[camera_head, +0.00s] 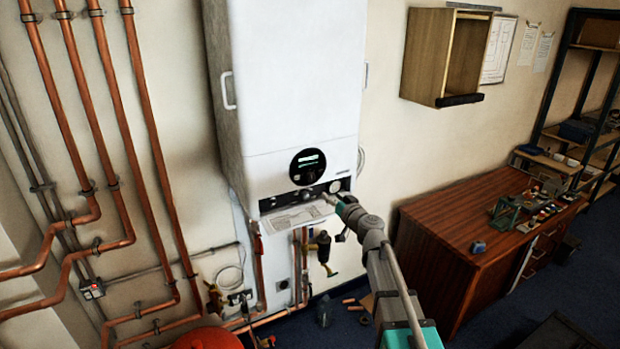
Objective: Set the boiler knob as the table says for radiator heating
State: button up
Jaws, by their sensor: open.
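The white boiler (290,85) hangs on the wall in the middle of the head view. Its lower front has a round dark display (308,166) and a dark control strip (272,204) with a small gauge (335,187) at the right. A small knob (306,194) seems to sit on the strip; its setting is too small to read. A printed table (297,216) lies just below the strip, its text unreadable. My gripper (328,198) is open at the strip's right part, below the gauge. I cannot tell whether it touches anything.
Copper pipes (112,110) run down the left wall. Valves (321,247) and pipes hang below the boiler. A wooden desk (440,222) with tools stands at the right, under an open wall cabinet (427,52). Blue floor lies between.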

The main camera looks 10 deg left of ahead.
aim_at(312, 178)
dwell(0.3)
jog(key=x, duration=1.3)
jog(key=shift+w+a, duration=0.3)
grip_shut()
